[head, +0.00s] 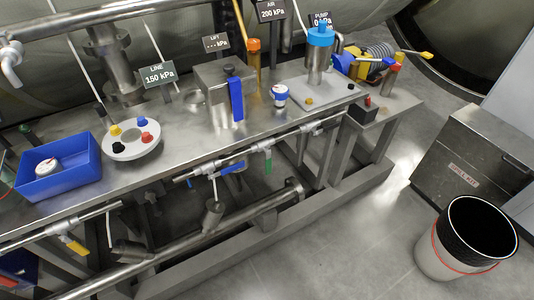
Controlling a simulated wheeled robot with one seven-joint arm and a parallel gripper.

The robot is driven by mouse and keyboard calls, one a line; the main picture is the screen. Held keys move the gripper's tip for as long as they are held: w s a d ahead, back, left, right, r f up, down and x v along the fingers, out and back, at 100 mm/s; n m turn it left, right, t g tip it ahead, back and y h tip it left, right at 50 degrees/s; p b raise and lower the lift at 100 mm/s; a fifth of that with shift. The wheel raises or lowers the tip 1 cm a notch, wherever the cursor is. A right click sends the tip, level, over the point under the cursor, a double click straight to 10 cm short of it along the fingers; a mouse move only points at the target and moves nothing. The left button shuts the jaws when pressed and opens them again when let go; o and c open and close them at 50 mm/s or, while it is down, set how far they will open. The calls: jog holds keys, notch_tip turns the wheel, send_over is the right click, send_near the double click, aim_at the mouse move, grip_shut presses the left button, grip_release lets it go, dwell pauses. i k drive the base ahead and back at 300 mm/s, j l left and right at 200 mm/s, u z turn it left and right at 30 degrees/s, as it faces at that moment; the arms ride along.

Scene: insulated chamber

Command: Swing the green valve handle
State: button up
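The green valve handle (268,161) hangs down from a thin horizontal pipe (300,131) along the front edge of the steel bench. It is small in the head view, and nothing covers it. A blue handle (231,167) sits to its left on the same pipe run. A yellow handle (74,245) is on a pipe at the lower left. My gripper is not in view, so its state and its distance from the green handle do not show.
The bench (180,160) carries a blue bin (60,185), a round plate with coloured knobs (131,152), and a steel box with a blue lever (237,98). Thick pipes and frame beams run below. Bare floor (345,240) lies in front; a bucket (440,263) stands right.

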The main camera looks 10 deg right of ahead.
aim_at(268, 161)
jog(key=i+j+z, duration=0.15)
jog(key=z, duration=0.2)
jog(key=i+j+z, duration=0.2)
jog(key=z, duration=0.15)
jog(key=i+j+z, duration=0.1)
jog(key=j+z, duration=0.25)
